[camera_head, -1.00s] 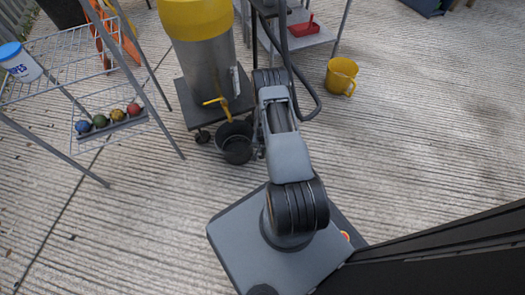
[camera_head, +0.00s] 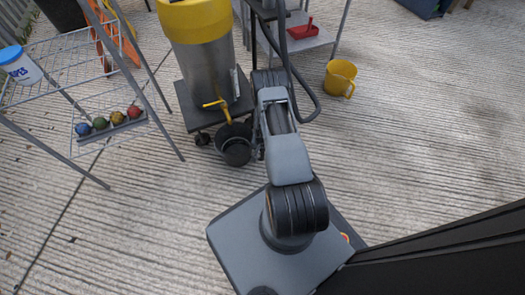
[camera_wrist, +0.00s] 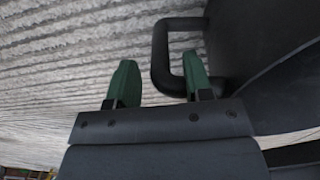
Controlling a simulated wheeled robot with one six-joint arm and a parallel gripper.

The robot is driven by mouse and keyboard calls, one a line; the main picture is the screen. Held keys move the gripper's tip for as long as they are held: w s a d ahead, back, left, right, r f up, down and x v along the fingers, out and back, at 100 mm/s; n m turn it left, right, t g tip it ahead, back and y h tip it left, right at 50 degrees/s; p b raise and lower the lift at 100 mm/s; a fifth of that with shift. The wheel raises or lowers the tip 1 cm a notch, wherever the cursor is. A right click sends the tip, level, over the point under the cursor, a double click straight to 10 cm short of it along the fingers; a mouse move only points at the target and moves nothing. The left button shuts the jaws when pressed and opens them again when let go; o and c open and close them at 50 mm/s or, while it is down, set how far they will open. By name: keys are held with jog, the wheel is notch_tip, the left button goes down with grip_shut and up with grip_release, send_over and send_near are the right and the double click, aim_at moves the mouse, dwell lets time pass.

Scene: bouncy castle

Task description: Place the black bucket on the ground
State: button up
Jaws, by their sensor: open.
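The black bucket (camera_head: 222,134) is low beside the wheeled trolley in the head view, partly covered by the end of my arm. In the wrist view its dark wall (camera_wrist: 245,40) fills the upper right, with a black loop handle (camera_wrist: 158,55) sticking out to the left. My gripper (camera_wrist: 158,80) is open. Its two green fingers stand on either side of the handle's outer bar, with the right finger in the loop's gap. I cannot tell whether they touch it. The ground (camera_head: 420,160) is grooved pale concrete. Whether the bucket's base touches it is hidden.
A steel drum (camera_head: 208,72) with a yellow top and yellow tap stands on the trolley (camera_head: 190,105) right behind the bucket. A wire rack (camera_head: 70,60) with coloured balls is on the left. A yellow jug (camera_head: 340,76) stands at the right.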

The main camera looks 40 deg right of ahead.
notch_tip(320, 180, up, 11)
jog(key=p, duration=0.4)
jog(key=w+a+r+n+t, duration=0.15)
jog(key=a+r, duration=0.25)
jog(key=r, duration=0.8)
jog(key=w+a+r+n, duration=0.15)
jog(key=a+r, duration=0.25)
jog(key=r, duration=0.8)
jog(key=s+a+r+n, duration=0.3)
jog(key=s+a+r, duration=0.2)
jog(key=s+r, duration=0.3)
jog(key=s+a+r+n+t, duration=0.1)
jog(key=s+a+r+n, duration=0.2)
jog(key=s+r, duration=0.5)
jog(key=shift+a, duration=0.85)
jog(key=shift+r, duration=0.2)
